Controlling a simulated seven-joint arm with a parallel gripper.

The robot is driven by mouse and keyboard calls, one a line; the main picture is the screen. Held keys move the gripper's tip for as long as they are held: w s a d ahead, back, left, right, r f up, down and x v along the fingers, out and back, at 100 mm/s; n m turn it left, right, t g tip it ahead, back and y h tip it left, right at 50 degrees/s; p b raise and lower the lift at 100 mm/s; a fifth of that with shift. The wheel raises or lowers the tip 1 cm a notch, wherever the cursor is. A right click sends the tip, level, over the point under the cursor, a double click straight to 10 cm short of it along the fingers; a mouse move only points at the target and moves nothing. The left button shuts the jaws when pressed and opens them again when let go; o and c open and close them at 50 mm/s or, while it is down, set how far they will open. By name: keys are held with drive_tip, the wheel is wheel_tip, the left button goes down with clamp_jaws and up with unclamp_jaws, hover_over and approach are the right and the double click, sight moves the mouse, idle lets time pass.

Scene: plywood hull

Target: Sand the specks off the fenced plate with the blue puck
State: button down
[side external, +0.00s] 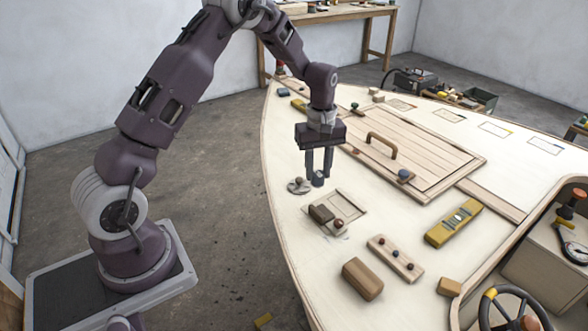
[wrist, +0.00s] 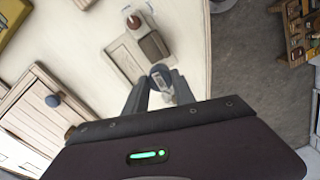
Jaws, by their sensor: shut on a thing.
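My gripper (side external: 318,182) is shut on a small dark blue-grey round piece, which looks like the blue puck (side external: 318,179). It holds it low over the pale deck, beside the fenced plate (side external: 350,206). In the wrist view the puck (wrist: 160,70) shows between the fingertips, just off the corner of the plate (wrist: 122,60). A brown block (side external: 321,213) sits at the plate's edge, and a round red-brown knob (side external: 338,223) is close to it. I cannot make out specks on the plate clearly.
A grey disc with a knob (side external: 299,186) lies left of the gripper, near the deck edge. A hatch with a handle (side external: 382,143) and a blue knob (side external: 404,175) is behind. A yellow level (side external: 454,223), a pegged strip (side external: 396,258) and a wooden block (side external: 362,279) lie nearer right.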

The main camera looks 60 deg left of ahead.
drive_tip(key=w+d+f, duration=0.1)
drive_tip(key=w+d, duration=0.6)
drive_tip(key=shift+s+a+f, duration=0.1)
drive_tip(key=shift+s+f, duration=0.05)
drive_tip(key=shift+f, duration=3.55)
drive_tip(key=shift+a+f, duration=0.2)
drive_tip(key=shift+f, duration=0.05)
drive_tip(key=shift+a+f, duration=0.2)
drive_tip(key=shift+a, duration=3.35)
drive_tip(key=shift+d+r, duration=0.1)
drive_tip(key=shift+d, duration=3.75)
wheel_tip(320, 180, up, 8)
